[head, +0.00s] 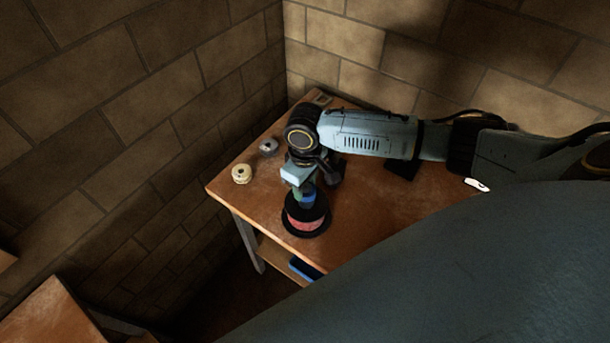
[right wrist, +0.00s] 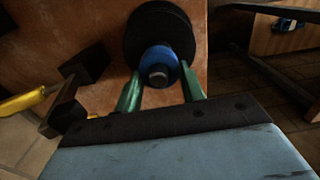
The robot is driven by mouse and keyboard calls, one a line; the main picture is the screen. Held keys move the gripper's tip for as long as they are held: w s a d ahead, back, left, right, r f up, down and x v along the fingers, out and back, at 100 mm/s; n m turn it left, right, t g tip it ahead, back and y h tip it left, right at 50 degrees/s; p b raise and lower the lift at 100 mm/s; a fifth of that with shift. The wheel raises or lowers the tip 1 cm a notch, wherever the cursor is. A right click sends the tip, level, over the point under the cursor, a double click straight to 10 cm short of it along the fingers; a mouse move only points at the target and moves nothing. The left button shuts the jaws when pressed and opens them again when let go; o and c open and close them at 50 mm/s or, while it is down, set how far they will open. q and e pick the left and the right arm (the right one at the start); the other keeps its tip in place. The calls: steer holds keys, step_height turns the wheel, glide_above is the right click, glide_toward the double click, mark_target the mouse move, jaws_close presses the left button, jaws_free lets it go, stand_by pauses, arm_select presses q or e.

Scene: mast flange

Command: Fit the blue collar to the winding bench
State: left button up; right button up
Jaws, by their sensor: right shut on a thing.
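The blue collar (head: 308,198) is between the green fingertips of my right gripper (head: 302,190), directly above a black spool with a pink-red winding (head: 306,222). In the right wrist view the green fingers of the gripper (right wrist: 161,84) are shut on the sides of the blue collar (right wrist: 158,58). A grey round end (right wrist: 157,76) shows at the collar's middle, and the black spool flange (right wrist: 137,34) lies beyond it. I cannot tell whether the collar touches the spool. The spool stands on the wooden bench (head: 375,205). My left gripper is not in view.
A cream round piece (head: 241,174) and a small grey piece (head: 268,146) sit on the bench to the left. A dark block (head: 401,170) lies to the right. A blue thing (head: 304,268) is on the lower shelf. Brick walls (head: 140,105) close in the back and left.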

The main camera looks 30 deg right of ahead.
steer(key=o, duration=1.1)
steer(key=shift+c, duration=0.2)
step_height(320, 180, up, 13)
steer(key=shift+r, duration=0.15)
